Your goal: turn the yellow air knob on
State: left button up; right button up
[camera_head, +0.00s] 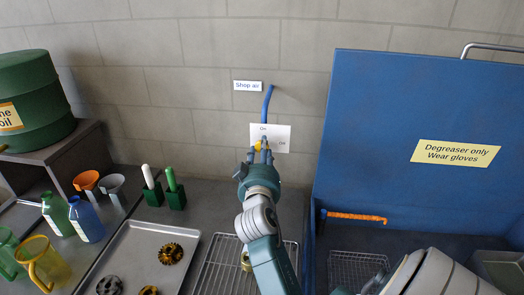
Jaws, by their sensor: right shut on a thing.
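The yellow air knob (258,146) sits at a white plate (283,132) on the block wall. The plate reads "On" at the top and "Off" at the right. A blue hose (267,101) rises above it, beside a "Shop air" label (248,86). My right gripper (261,153) reaches up to the plate and is shut on the knob. Its fingers hide most of the knob, so I cannot tell which way the knob points. My left gripper is not in view.
A blue degreaser cabinet lid (400,130) stands open close to the right of my arm. Below lie a wire rack (212,272) and a metal tray (135,250) with gears. Bottles, funnels and green brush holders stand to the left.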

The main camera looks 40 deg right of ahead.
jog(key=shift+n+p, duration=0.6)
jog(key=shift+n, duration=0.4)
jog(key=o, duration=0.8)
jog(key=shift+d, duration=0.1)
jog(key=o, duration=0.3)
jog(key=shift+o, duration=0.2)
jog(key=shift+w+d+f, duration=0.15)
jog(key=shift+d, duration=0.05)
notch_tip(320, 180, up, 10)
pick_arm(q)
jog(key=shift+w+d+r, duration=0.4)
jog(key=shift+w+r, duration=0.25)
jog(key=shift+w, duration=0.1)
pick_arm(e)
jog(key=shift+f, duration=0.1)
